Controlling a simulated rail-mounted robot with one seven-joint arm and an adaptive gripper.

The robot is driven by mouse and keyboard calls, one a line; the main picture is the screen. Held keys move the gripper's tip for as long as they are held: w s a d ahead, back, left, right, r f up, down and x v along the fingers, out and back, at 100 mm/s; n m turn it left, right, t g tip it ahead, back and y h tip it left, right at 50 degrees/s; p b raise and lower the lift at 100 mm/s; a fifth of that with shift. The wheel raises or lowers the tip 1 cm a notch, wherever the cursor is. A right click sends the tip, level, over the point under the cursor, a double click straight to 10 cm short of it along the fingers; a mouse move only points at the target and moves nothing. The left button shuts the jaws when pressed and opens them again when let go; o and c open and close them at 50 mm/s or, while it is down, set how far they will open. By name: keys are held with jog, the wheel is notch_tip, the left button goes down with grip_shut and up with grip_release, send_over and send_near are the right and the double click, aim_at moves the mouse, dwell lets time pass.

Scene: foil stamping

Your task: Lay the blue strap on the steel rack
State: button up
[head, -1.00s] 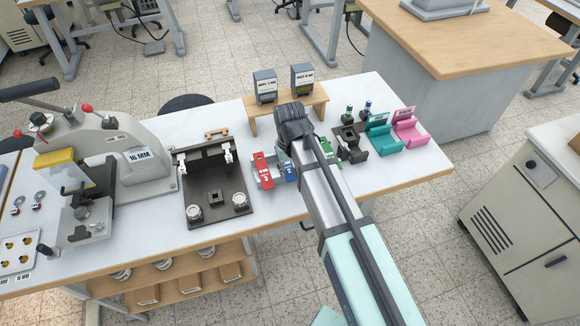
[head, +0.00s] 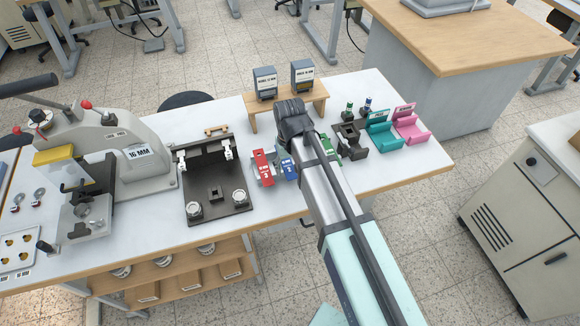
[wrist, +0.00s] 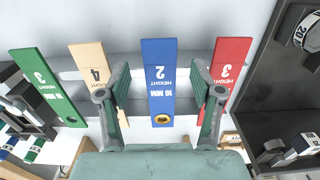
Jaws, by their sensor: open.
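The blue strap (wrist: 160,90), marked 16 MM HEIGHT 2, lies on the pale steel rack (wrist: 133,60) between a tan strap (wrist: 92,70) and a red strap (wrist: 231,72). A green strap (wrist: 47,85) is at the left in the wrist view. My gripper (wrist: 159,80) is open, its two fingers apart on either side of the blue strap, with visible gaps. In the head view the blue strap (head: 289,168) shows partly beside my arm, right of the red strap (head: 263,168). My arm hides the tan strap and most of the rack there.
A black fixture (head: 215,190) stands left of the rack, with a press (head: 110,150) further left. A wooden stand (head: 285,105) with two labelled blocks is behind. Right of my arm are a dark holder (head: 349,140), a teal holder (head: 381,140) and a pink holder (head: 410,128).

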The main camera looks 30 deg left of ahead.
notch_tip(320, 180, up, 12)
jog(key=shift+f, duration=0.25)
dwell(0.5)
